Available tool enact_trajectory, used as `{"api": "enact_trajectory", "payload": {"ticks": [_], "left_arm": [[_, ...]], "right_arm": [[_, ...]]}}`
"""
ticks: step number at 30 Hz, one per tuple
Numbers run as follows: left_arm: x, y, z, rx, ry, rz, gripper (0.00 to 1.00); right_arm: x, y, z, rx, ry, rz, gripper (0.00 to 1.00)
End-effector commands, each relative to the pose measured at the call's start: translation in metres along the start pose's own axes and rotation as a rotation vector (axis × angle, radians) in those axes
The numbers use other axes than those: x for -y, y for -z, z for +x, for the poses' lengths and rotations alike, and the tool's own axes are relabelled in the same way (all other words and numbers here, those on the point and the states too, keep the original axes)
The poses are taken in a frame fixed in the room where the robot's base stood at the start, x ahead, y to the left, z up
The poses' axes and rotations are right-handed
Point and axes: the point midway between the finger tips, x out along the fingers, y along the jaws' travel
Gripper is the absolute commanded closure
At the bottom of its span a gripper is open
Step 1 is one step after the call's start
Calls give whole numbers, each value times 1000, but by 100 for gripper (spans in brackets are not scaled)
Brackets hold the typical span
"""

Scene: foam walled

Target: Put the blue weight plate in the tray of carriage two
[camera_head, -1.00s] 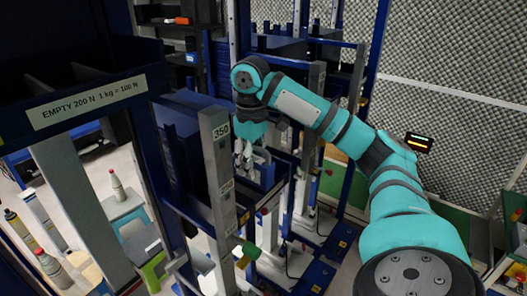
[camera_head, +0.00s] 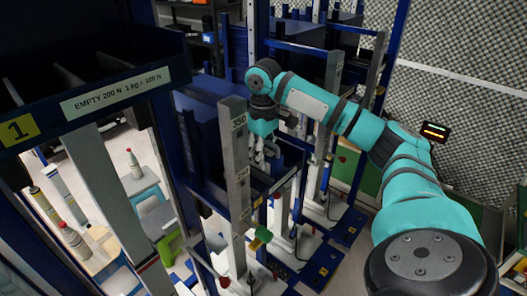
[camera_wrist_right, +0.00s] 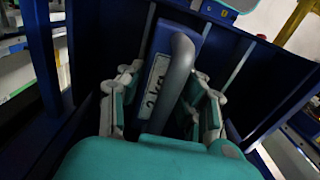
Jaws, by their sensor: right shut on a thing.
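My right gripper (camera_head: 261,158) reaches down behind the grey upright marked 350, into a dark blue frame, in the head view. In the right wrist view my right gripper (camera_wrist_right: 167,98) is shut on the grey handle of the blue weight plate (camera_wrist_right: 161,42). The plate has a white label reading 2 kg. Blue walls of a tray-like holder (camera_wrist_right: 245,72) stand around and beyond it; whether the plate touches its floor is hidden. No number two shows on this carriage. My left gripper is out of view.
The nearest blue carriage (camera_head: 80,125), with a yellow 1 sign (camera_head: 18,129) and a label reading EMPTY 200 N, fills the left. The grey upright (camera_head: 238,165) stands close beside my gripper. Further blue frames (camera_head: 315,48) stand behind. Bottles stand at lower left.

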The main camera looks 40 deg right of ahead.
Motion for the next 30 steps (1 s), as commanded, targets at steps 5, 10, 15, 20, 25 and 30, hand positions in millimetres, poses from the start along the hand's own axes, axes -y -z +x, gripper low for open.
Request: {"api": "enact_trajectory", "payload": {"ticks": [5, 10, 15, 20, 25, 30], "left_arm": [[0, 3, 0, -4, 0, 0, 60], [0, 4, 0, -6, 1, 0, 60], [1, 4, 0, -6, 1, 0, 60], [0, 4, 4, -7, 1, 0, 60], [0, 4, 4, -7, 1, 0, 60], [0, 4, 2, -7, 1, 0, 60]], "right_arm": [[0, 0, 1, 0, 0, 0, 51], [0, 0, 0, 0, 0, 0, 42], [0, 0, 0, -1, 0, 0, 42], [0, 1, -12, -5, 1, 0, 42], [0, 1, -51, -7, 0, 1, 42], [0, 1, -80, -5, -2, 0, 42]]}}
